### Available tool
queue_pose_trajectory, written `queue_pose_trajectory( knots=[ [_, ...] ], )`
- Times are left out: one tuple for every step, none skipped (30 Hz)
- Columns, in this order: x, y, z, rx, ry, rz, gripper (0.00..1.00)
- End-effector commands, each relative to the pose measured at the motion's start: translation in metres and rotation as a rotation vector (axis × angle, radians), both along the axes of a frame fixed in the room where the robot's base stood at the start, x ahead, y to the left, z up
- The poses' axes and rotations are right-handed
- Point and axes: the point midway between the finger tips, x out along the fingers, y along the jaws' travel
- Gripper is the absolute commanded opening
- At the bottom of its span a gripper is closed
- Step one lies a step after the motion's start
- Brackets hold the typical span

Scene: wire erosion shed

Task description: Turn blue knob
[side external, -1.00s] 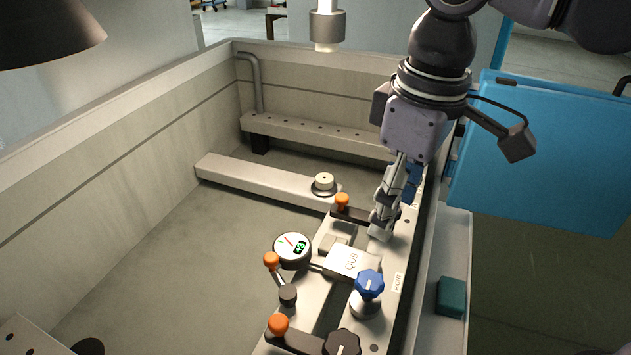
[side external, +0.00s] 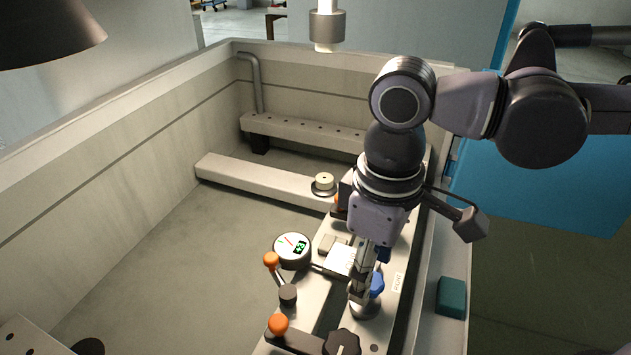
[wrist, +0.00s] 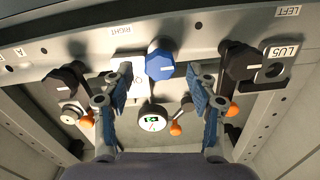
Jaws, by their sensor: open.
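The blue knob (side external: 377,284) sits on a light round base on the fixture rail, and my gripper's fingers hide part of it in the side view. My gripper (side external: 362,288) points down right beside the knob in the side view. In the wrist view my gripper (wrist: 163,78) is open, with one finger on each side and the knob just above the gap, between them in width. I cannot tell whether a finger touches it.
A round dial gauge (side external: 293,250) and an orange-tipped lever (side external: 271,259) stand left of the knob. A black knob (side external: 341,343) and an orange-ended clamp (side external: 278,324) are nearer the camera. A teal block (side external: 451,297) lies right. The tank floor (side external: 200,260) is clear.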

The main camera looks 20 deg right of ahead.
Motion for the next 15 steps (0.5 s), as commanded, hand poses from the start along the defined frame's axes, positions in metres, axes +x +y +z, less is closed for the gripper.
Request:
queue_pose_trajectory(
  knots=[
    [0.0000, 0.0000, -0.0044, 0.000, 0.000, 0.000, 0.58],
    [0.0001, -0.0001, -0.0063, 0.000, 0.000, 0.000, 0.58],
    [0.0001, -0.0001, -0.0083, 0.000, 0.000, 0.000, 0.58],
    [0.0000, -0.0001, -0.0096, 0.000, 0.000, 0.000, 0.58],
    [0.0000, -0.0001, -0.0106, 0.000, 0.000, 0.000, 0.58],
    [-0.0001, -0.0002, -0.0116, 0.000, 0.000, 0.000, 0.58],
    [-0.0001, -0.0002, -0.0122, 0.000, 0.000, 0.000, 0.58],
    [-0.0001, -0.0002, -0.0125, 0.000, 0.000, 0.000, 0.58],
    [-0.0001, -0.0002, -0.0126, 0.000, 0.000, 0.000, 0.58],
    [-0.0001, -0.0002, -0.0127, 0.000, 0.000, 0.000, 0.58],
    [-0.0001, -0.0002, -0.0126, 0.000, 0.000, 0.000, 0.58],
    [-0.0001, -0.0002, -0.0125, 0.000, 0.000, 0.000, 0.58],
    [-0.0001, -0.0002, -0.0125, 0.000, 0.000, 0.000, 0.58],
    [0.0000, -0.0001, -0.0125, 0.000, 0.000, 0.000, 0.58],
    [-0.0001, -0.0002, -0.0124, 0.000, 0.000, 0.000, 0.52]
  ],
)
